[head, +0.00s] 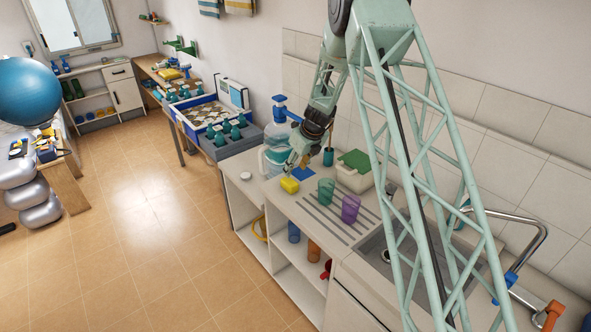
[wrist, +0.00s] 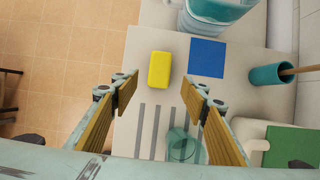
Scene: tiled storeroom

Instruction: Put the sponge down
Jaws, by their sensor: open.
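The yellow sponge (head: 289,185) lies on the pale counter near its left end, beside the green cup. In the wrist view the sponge (wrist: 160,69) lies flat just beyond my fingertips, nearer the left finger. My gripper (wrist: 161,85) is open and empty, its two fingers spread wide. In the head view my gripper (head: 295,166) is just above and behind the sponge. I cannot tell the exact height of the fingers above the counter.
A blue square (wrist: 207,57) lies right of the sponge. A green cup (head: 326,191) and a purple cup (head: 350,208) stand on the grooved counter (head: 316,217). A large water jug (head: 276,142), a teal pot (wrist: 270,76) and a green-lidded container (head: 354,171) stand behind. The counter's left edge is close.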

